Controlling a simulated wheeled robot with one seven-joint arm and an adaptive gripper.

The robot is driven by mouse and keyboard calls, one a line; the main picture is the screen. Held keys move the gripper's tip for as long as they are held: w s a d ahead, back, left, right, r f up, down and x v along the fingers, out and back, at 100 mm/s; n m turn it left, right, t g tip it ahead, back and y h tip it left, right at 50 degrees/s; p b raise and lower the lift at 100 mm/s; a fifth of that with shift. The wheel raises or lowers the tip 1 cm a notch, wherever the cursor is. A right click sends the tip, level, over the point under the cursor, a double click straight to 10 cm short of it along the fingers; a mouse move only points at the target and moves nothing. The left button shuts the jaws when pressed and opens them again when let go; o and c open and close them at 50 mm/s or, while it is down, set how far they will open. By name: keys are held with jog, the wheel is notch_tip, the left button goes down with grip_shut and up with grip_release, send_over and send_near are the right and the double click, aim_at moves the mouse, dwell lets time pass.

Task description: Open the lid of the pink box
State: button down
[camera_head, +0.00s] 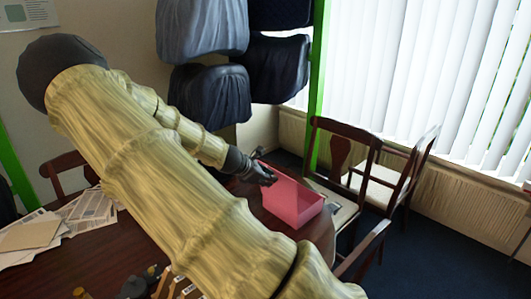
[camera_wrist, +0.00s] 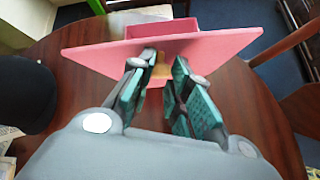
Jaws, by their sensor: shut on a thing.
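The pink box (camera_head: 296,207) stands near the right end of the dark wooden table. Its wall also shows at the top of the wrist view (camera_wrist: 180,28). The pink lid (camera_wrist: 215,45) spans the wrist view as a wide flat panel in front of the box. A small tan handle (camera_wrist: 161,70) on the lid sits between my fingers. My gripper (camera_wrist: 164,66) is shut on this handle. In the head view my gripper (camera_head: 266,175) is at the box's upper left edge. My arm hides part of that side, so the lid's exact angle is unclear there.
The wooden table (camera_head: 95,255) holds papers (camera_head: 88,210) at the left and small items at the front. Chairs (camera_head: 340,150) stand close to the table's right end. A green post (camera_head: 318,85) and hanging dark seats (camera_head: 275,65) are behind.

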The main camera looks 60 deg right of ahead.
aim_at(276, 186)
jog(key=shift+s+a+f, duration=0.1)
jog(key=shift+s+f, duration=0.15)
jog(key=shift+f, duration=0.25)
jog(key=shift+s+a+f, duration=0.1)
jog(key=shift+s+f, duration=0.15)
jog(key=shift+f, duration=0.2)
jog(key=c, duration=1.3)
grip_release()
jog(key=shift+s+r, duration=0.15)
jog(key=shift+w+d+f, duration=0.65)
jog(key=shift+d, duration=0.15)
jog(key=shift+r, duration=0.1)
jog(key=v, duration=0.4)
jog(key=shift+r, duration=0.45)
jog(key=shift+v, duration=3.75)
jog(key=shift+c, duration=0.2)
